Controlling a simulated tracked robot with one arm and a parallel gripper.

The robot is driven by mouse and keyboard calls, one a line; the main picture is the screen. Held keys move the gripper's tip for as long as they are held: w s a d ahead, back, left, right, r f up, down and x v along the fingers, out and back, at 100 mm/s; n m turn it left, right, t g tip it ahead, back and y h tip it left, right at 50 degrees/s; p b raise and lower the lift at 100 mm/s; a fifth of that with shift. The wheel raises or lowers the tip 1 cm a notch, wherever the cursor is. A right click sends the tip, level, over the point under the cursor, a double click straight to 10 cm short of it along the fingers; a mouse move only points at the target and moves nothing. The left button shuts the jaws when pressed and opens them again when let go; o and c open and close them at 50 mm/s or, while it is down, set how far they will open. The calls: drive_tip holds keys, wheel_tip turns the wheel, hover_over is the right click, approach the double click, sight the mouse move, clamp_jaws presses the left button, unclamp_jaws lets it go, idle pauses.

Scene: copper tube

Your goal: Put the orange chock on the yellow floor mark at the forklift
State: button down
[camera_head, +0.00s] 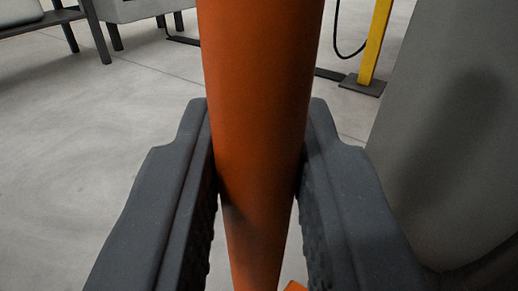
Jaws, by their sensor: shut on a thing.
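My gripper (258,140) fills the lower middle of the head view, with a dark grey jaw on each side. The orange thing stands tall between the jaws, wide at the top and narrower below, and runs out of the picture at top and bottom. A small orange patch (294,286) shows at the bottom edge beside it. No yellow floor mark and no clear forklift are in view.
A large grey rounded body (450,150) stands close on the right. A yellow post (375,45) on a dark base plate is behind it, with a black cable nearby. Grey furniture with dark legs (95,25) stands at the back left. The concrete floor (80,130) at left is clear.

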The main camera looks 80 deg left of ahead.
drive_tip(key=shift+w+d, duration=0.2)
drive_tip(key=shift+w, duration=0.05)
drive_tip(key=c, duration=1.3)
unclamp_jaws()
drive_tip(key=shift+d, duration=0.1)
drive_tip(key=s+d+p, duration=0.1)
drive_tip(key=d+p, duration=0.2)
drive_tip(key=d, duration=0.8)
drive_tip(key=shift+s+d, duration=0.2)
drive_tip(key=shift+d, duration=0.2)
drive_tip(key=shift+f, duration=0.1)
